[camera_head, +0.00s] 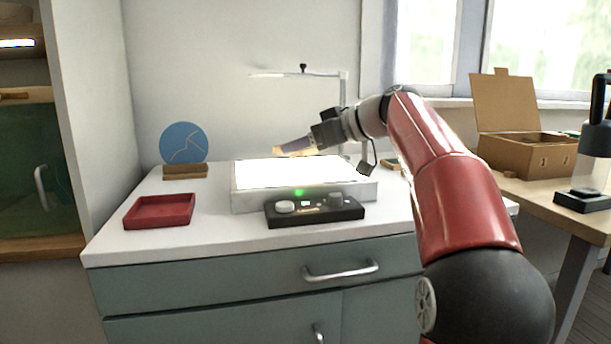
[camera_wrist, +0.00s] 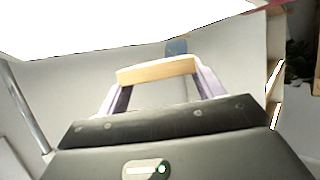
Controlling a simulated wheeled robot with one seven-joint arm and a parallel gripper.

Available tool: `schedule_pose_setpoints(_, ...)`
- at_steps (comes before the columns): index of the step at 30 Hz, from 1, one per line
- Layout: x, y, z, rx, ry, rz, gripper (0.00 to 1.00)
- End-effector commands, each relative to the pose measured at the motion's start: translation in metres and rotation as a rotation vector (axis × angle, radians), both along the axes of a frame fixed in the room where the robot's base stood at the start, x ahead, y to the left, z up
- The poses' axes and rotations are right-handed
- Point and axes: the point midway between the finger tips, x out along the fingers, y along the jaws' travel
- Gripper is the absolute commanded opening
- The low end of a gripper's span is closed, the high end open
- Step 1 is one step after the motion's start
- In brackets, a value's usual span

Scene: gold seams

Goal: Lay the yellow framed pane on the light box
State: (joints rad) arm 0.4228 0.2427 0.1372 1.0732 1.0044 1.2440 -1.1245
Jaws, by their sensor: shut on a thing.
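The light box (camera_head: 360,191) stands on the white cabinet top, its upper face glowing bright white. It also fills the upper part of the wrist view (camera_wrist: 100,25). My gripper (camera_head: 298,148) is above the back part of the light box, shut on a yellowish piece (camera_head: 282,151) that I take for the yellow framed pane. In the wrist view a tan-yellow bar (camera_wrist: 155,70) spans between the two lilac fingers. Only this edge shows; the pane's face cannot be made out. The piece appears apart from the glowing face, but the exact gap is unclear.
A red tray (camera_head: 158,212) and a blue disc with gold seams (camera_head: 183,143) on a wooden stand are at left. A thin metal stand (camera_head: 344,90) rises behind. An open cardboard box (camera_head: 525,150) is at right.

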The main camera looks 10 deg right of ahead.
Motion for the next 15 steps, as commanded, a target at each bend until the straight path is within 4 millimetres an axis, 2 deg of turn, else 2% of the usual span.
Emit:
schedule_pose_setpoints(4,-0.001,0.000,-0.012,0.001,-0.001,0.000,0.42)
schedule_pose_setpoints(9,0.000,0.000,-0.038,0.001,0.001,0.001,0.42)
schedule_pose_setpoints(15,0.000,0.000,-0.042,0.000,-0.002,-0.001,0.42)
